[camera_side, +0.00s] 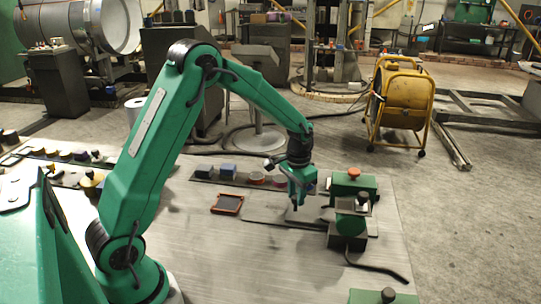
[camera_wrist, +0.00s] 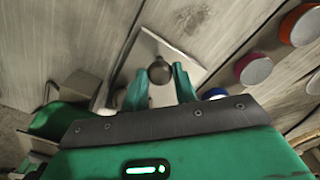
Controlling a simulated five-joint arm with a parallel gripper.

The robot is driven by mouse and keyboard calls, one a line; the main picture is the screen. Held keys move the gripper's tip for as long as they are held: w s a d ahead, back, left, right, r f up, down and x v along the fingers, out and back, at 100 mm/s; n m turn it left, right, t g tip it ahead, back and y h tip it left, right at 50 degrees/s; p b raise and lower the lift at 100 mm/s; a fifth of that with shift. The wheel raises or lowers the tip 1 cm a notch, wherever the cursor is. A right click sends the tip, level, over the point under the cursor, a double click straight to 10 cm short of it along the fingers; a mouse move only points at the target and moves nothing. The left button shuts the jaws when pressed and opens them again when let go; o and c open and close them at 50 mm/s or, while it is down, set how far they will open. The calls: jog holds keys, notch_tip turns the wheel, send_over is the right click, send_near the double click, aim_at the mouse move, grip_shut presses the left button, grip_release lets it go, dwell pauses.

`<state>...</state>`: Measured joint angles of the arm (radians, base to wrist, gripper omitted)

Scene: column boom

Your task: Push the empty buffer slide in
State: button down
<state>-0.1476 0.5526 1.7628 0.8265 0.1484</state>
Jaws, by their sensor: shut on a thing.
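A flat grey plate, which looks like the buffer slide (camera_side: 262,208), lies on the table left of a green fixture (camera_side: 350,222). In the wrist view the slide (camera_wrist: 150,48) is a pale plate with nothing lying on its visible part. A dark round knob (camera_wrist: 160,72) stands on it. My gripper (camera_side: 296,206) points down over the slide's right part. In the wrist view my gripper (camera_wrist: 160,93) has its two green fingers at either side of the knob, shut on it. The fingers' contact with the knob is partly hidden.
A red-framed tray (camera_side: 227,204) lies to the left. A black bar (camera_side: 380,268) lies at the right. The front middle of the table is clear.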

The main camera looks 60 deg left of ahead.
jog(key=c, duration=1.1)
grip_release()
jog(key=shift+r, duration=0.2)
jog(key=shift+r, duration=3.8)
